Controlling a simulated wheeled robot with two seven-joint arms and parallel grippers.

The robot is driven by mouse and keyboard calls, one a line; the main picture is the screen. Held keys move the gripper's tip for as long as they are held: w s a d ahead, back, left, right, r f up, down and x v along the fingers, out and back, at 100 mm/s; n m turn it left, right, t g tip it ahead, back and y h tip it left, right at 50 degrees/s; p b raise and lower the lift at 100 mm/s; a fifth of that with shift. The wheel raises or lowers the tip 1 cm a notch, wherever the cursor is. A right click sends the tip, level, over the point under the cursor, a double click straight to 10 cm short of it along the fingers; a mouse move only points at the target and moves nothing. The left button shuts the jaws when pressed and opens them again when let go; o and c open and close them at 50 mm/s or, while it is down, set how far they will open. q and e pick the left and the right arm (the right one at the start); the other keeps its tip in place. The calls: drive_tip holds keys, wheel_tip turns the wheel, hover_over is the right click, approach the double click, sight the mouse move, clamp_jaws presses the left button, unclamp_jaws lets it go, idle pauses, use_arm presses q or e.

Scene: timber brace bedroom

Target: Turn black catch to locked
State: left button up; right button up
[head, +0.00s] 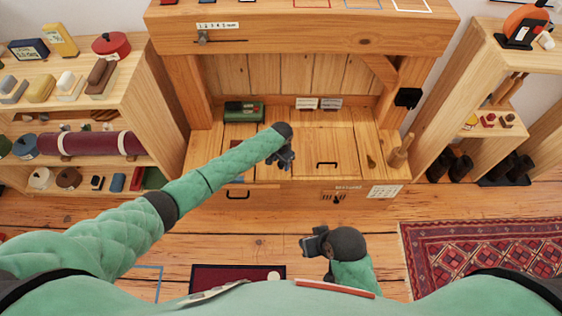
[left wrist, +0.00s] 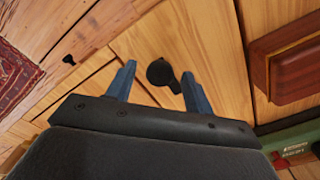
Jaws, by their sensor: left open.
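The black catch (left wrist: 162,73), a round knob with a short arm, lies on the pale wood panel in the left wrist view. My left gripper (left wrist: 158,72) is open, with one blue-grey finger on each side of the catch. I cannot tell whether either finger touches it. In the head view my left gripper (head: 285,163) is over the wooden bench top (head: 345,143) and hides the catch. My right gripper (head: 311,244) is low in the middle of the head view, away from the bench; its jaw opening is not clear.
A green box (head: 243,111) stands at the back left of the bench top, and a black handle (head: 326,163) is right of my left gripper. Shelves with several objects flank the bench. A patterned rug (head: 480,250) lies on the floor at right.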

use_arm(q)
drive_tip(key=c, duration=1)
drive_tip(key=shift+o, duration=0.2)
